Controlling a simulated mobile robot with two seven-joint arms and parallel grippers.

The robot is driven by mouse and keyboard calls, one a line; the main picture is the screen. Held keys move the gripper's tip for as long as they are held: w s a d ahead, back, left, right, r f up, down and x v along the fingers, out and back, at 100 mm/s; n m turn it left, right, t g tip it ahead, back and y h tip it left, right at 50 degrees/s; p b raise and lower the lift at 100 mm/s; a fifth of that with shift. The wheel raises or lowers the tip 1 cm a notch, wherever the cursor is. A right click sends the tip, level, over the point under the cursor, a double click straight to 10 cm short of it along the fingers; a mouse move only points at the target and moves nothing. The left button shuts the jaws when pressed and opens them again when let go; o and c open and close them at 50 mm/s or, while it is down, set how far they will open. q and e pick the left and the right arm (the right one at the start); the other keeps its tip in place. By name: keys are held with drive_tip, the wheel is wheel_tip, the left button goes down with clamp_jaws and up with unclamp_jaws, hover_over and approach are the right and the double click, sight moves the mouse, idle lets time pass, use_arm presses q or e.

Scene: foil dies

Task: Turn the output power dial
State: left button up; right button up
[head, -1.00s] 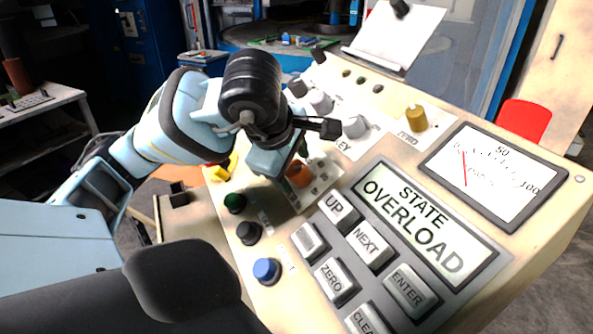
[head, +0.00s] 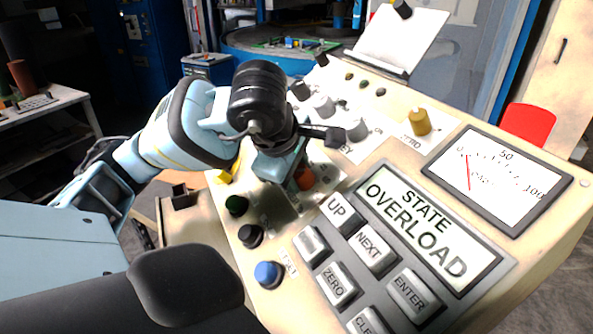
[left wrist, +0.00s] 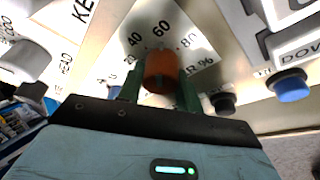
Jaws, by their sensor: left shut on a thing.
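The output power dial is an orange-brown knob, seen in the head view (head: 304,179) partly behind my left gripper. In the left wrist view the dial (left wrist: 160,72) stands on a plate (left wrist: 188,42) marked 40, 60, 80 and a % sign. My left gripper (left wrist: 160,82) has its two green fingers on either side of the dial and is shut on it. In the head view my left gripper (head: 294,176) reaches down over the panel and hides part of the dial's plate. My right gripper is not in view.
The sloped control panel holds a meter (head: 497,180), a display reading STATE OVERLOAD (head: 425,228) and grey keys. Grey knobs and a yellow knob (head: 419,121) stand farther back.

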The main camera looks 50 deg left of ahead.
use_arm(q)
drive_tip(key=shift+n, duration=0.3)
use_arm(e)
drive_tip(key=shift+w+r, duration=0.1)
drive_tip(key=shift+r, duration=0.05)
use_arm(q)
drive_tip(key=n+g, duration=0.1)
drive_tip(key=n, duration=0.1)
drive_tip(key=n+p, duration=0.1)
drive_tip(key=n, duration=0.1)
drive_tip(key=shift+r+g+h, duration=0.1)
drive_tip(key=shift+g+h, duration=0.3)
drive_tip(key=shift+n+g+h+p, duration=0.3)
drive_tip(key=shift+n+h+p, duration=0.25)
drive_tip(key=shift+n, duration=1.05)
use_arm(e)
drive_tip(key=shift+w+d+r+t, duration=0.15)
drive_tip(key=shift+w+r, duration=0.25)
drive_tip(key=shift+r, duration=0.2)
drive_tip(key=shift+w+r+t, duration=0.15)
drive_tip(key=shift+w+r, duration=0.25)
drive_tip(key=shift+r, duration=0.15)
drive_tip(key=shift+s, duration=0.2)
use_arm(q)
drive_tip(key=o, duration=0.9)
drive_tip(key=shift+o, duration=0.5)
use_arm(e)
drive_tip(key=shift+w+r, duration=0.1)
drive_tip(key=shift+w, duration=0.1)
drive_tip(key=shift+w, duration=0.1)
